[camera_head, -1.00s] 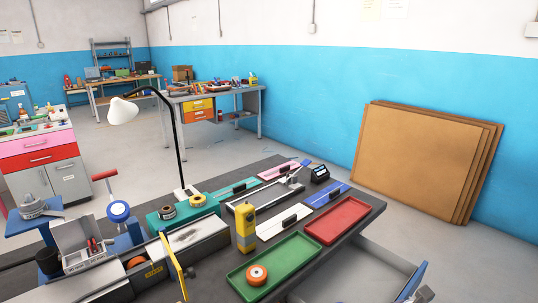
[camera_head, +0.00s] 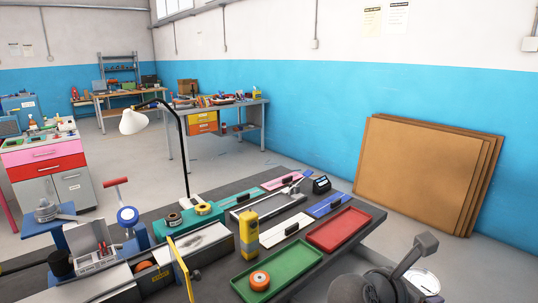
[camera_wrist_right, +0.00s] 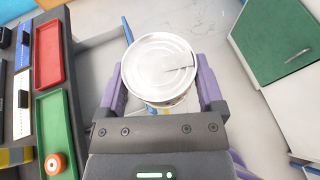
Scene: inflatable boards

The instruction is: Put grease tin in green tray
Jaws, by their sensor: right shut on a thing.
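The grease tin (camera_wrist_right: 158,68) is a round, silvery-white can, seen from above in the right wrist view between two purple fingers. My right gripper (camera_wrist_right: 160,84) is shut on it. The tin also shows in the head view at the lower right (camera_head: 424,281), partly hidden by my dark right gripper (camera_head: 398,278). The green tray (camera_head: 278,266) lies on the bench to the left of the tin and holds an orange-and-white roll (camera_head: 260,281). The tray also shows at the lower left of the right wrist view (camera_wrist_right: 57,118). My left gripper is not in view.
A red tray (camera_head: 338,229) lies beyond the green tray. A yellow tool (camera_head: 249,235) stands upright by the green tray's far left corner. A desk lamp (camera_head: 134,121) rises behind.

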